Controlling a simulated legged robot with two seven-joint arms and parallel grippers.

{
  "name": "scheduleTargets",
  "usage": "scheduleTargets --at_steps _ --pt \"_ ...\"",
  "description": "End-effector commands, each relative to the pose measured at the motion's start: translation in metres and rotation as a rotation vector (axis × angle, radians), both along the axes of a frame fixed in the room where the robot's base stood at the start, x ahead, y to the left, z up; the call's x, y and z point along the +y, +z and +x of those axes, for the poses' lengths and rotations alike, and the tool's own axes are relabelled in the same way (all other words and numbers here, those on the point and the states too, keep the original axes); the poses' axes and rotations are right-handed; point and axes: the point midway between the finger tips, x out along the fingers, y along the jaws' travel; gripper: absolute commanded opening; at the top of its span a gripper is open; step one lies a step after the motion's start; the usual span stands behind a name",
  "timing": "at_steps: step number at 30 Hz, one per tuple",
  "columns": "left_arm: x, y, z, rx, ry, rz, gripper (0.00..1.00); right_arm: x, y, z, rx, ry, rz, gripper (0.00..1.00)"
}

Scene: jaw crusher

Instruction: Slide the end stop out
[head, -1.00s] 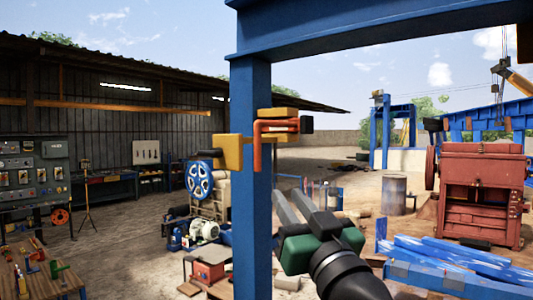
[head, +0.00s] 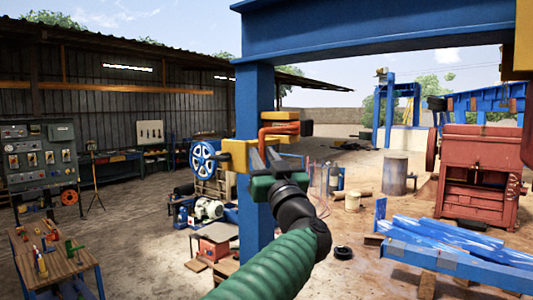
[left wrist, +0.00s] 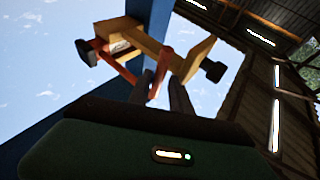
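A clamp-like fitting sits on the blue post (head: 255,105), with a yellow block (head: 235,154), a red-orange bent bar (head: 278,129) and a dark knob (head: 307,129). I cannot tell which part is the end stop. My left gripper (head: 264,158), with a green body and grey fingers, is just in front of the fitting and hides its lower part. In the left wrist view, the two fingers (left wrist: 163,88) stand apart, with the red-orange bar (left wrist: 163,68) near or between their tips. I cannot tell whether they touch it. My right gripper is not in view.
A blue overhead beam (head: 380,40) joins the post above. A red crusher (head: 480,170) stands at the right, behind blue steel pieces (head: 450,245). A wooden table with tools (head: 50,255) is at the lower left. Open ground lies behind the post.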

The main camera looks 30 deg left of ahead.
Motion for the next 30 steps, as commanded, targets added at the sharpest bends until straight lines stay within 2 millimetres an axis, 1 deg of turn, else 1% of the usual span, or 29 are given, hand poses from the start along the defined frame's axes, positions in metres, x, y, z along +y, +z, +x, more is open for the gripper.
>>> scheduleTargets --at_steps 1,2,7,8,30 --pt "0.0054 -0.0026 0.0002 0.005 0.01 -0.001 0.23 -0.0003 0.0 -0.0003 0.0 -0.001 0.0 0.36" --pt "0.0051 -0.0028 0.0004 0.006 0.01 -0.002 0.23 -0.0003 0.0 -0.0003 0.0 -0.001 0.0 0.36" --pt "0.0051 -0.0039 0.0011 0.007 0.011 -0.002 0.02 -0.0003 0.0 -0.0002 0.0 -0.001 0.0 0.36" --pt "0.005 -0.0038 0.0011 0.007 0.01 -0.002 0.0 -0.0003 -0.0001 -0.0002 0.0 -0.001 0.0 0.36" --pt "-0.0033 -0.0051 0.0006 0.011 0.009 -0.002 0.0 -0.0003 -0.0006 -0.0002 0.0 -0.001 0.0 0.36"
